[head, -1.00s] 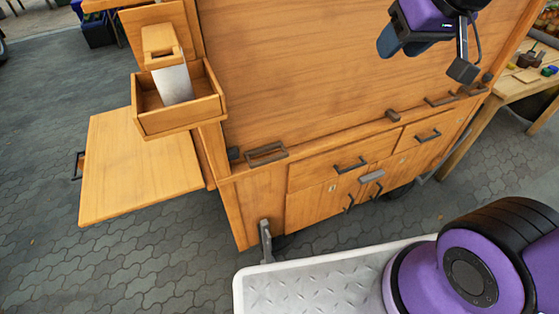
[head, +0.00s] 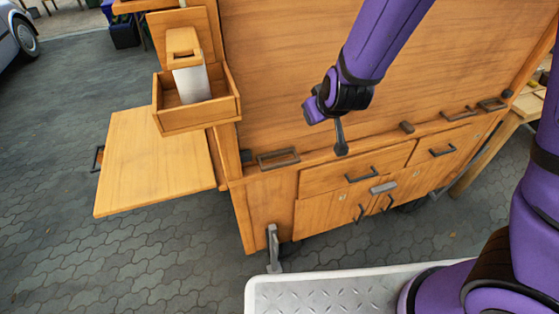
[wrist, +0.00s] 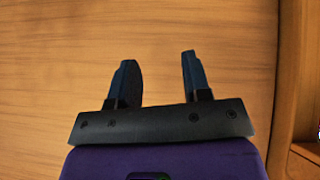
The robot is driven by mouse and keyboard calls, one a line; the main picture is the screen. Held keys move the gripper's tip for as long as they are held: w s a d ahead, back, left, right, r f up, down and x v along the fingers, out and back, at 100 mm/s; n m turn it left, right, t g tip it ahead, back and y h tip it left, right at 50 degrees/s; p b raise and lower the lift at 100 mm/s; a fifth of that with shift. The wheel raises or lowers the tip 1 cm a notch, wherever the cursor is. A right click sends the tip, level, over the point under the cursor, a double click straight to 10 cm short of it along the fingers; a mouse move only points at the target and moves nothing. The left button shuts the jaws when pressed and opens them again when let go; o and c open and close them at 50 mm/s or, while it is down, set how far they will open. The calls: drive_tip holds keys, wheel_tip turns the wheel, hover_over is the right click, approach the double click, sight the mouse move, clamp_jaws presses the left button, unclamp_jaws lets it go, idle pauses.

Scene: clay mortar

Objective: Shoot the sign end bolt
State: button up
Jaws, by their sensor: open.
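My gripper (head: 315,110) hangs in front of the large upright wooden panel (head: 285,60) of the cart. In the wrist view my gripper (wrist: 158,78) shows two dark fingers apart, with only plain wood behind them and nothing between them. A bolt that is clearly the sign end bolt cannot be made out. Dark metal fittings lie along the ledge below the panel: a rectangular one (head: 278,159) at the left end, a small block (head: 407,127) and two more (head: 459,113) (head: 492,104) toward the right. My gripper is above and apart from them.
An open wooden box (head: 198,117) with a scoop-like wood and metal piece (head: 188,70) is fixed at the cart's left end, above a side shelf (head: 150,165). Drawers with dark handles (head: 361,177) are below the ledge. Open paving (head: 120,265) lies at the left.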

sight(281, 166)
drive_tip(key=s+a+f+n+t+y, duration=0.1)
drive_tip(key=s+a+f+n+t, duration=0.15)
drive_tip(key=f+n, duration=0.35)
drive_tip(key=s+a+f+n+t+y, duration=0.2)
drive_tip(key=f+n+t, duration=0.25)
drive_tip(key=f, duration=0.35)
drive_tip(key=s+a+f+n+t+y, duration=0.1)
drive_tip(key=s+a+f+n+t, duration=0.1)
drive_tip(key=f+n, duration=0.45)
drive_tip(key=x, duration=1.1)
drive_tip(key=shift+d+f, duration=0.1)
drive_tip(key=shift+f, duration=0.05)
clamp_jaws()
